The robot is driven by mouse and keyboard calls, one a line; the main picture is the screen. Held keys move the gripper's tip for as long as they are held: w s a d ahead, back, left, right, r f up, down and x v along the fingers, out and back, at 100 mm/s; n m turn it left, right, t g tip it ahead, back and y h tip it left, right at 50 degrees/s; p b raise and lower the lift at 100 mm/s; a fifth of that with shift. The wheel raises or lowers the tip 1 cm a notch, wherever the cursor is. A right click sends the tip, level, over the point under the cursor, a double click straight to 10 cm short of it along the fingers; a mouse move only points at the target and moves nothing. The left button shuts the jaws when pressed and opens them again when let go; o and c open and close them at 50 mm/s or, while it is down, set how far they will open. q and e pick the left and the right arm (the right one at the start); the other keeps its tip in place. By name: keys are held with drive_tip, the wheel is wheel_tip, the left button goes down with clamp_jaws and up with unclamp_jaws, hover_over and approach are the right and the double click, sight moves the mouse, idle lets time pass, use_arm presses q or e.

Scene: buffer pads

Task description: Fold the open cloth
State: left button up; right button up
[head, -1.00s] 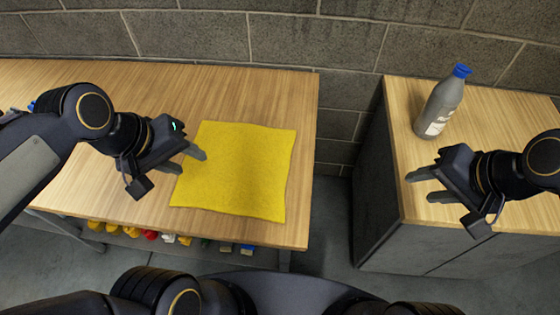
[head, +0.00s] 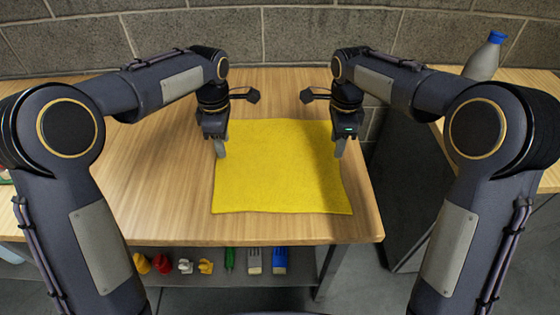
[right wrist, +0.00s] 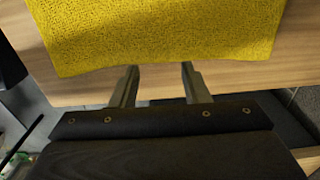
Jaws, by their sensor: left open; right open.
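The yellow cloth (head: 280,175) lies flat and open on the wooden table, near its right end. My left gripper (head: 221,152) points down at the cloth's far left part, by its left edge. My right gripper (head: 340,150) points down by the cloth's far right part, at its right edge. Both are open, and I see no cloth pinched in either. In the right wrist view, the two fingers (right wrist: 158,82) are spread apart beside an edge of the cloth (right wrist: 160,30). The head view does not clearly show whether the fingertips touch the cloth.
The wooden table (head: 150,195) is bare left of the cloth. A shelf below holds several small items, among them a blue-handled brush (head: 280,260). A grey bottle with a blue cap (head: 484,58) stands on the right cabinet, across a gap. A block wall (head: 290,38) stands behind.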

sight(227, 161)
use_arm(q)
drive_tip(key=shift+f, duration=2.1)
use_arm(e)
drive_tip(key=shift+f, duration=2.1)
use_arm(q)
drive_tip(key=shift+f, duration=0.2)
use_arm(e)
drive_tip(key=shift+f, duration=0.2)
use_arm(q)
clamp_jaws()
use_arm(e)
clamp_jaws()
use_arm(q)
drive_tip(key=shift+r, duration=0.1)
use_arm(e)
drive_tip(key=shift+r, duration=0.1)
